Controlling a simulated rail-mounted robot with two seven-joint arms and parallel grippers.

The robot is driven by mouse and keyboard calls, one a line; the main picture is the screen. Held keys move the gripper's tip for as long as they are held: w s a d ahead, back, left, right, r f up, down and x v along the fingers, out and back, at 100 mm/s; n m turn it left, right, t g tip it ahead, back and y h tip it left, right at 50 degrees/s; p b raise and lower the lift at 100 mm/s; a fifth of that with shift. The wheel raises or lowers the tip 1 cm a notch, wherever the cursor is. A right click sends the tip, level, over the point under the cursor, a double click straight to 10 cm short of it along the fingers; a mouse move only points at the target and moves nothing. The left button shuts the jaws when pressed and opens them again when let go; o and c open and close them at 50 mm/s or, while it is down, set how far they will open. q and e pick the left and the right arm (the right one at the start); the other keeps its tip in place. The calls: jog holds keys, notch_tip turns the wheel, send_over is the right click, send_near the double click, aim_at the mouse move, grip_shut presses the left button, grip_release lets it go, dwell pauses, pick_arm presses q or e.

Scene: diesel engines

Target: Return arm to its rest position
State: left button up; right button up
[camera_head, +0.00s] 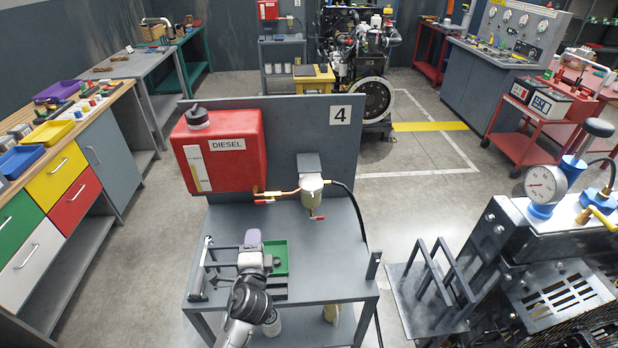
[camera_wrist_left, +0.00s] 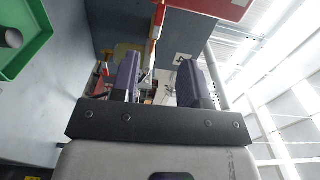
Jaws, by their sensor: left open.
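My left arm comes up from the bottom of the head view over the near part of the grey station table (camera_head: 335,265). Its gripper (camera_head: 252,240) points away from me, over the table beside the green tray (camera_head: 281,258). In the left wrist view the gripper (camera_wrist_left: 161,82) shows two purple-grey fingers apart, with nothing between them. The green tray (camera_wrist_left: 25,35) is at the upper left of that view. My right arm and gripper are not in view.
A red diesel tank (camera_head: 222,160) hangs on the panel marked 4 behind the table. A filter with a pale bowl (camera_head: 312,186), copper pipe and black hose is right of it. A dark metal rack (camera_head: 205,270) stands left of my gripper. The floor (camera_head: 150,240) left of the table is clear.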

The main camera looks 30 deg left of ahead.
pick_arm(q)
jog(key=s+d+f+n+g+h, duration=0.35)
jog(key=s+d+n+h, duration=0.2)
jog(key=s, duration=0.45)
jog(key=s+d+f+n+g+h, duration=0.3)
jog(key=s+d+n+g+h, duration=0.15)
jog(key=s+d, duration=0.35)
jog(key=s+f+g, duration=0.2)
jog(key=s+f, duration=0.2)
jog(key=s, duration=0.3)
jog(key=s+f+g, duration=0.2)
jog(key=s+f, duration=0.1)
jog(key=s, duration=0.4)
notch_tip(320, 180, up, 25)
jog(key=s+p, duration=0.1)
jog(key=p, duration=2.4)
jog(key=shift+y, duration=0.3)
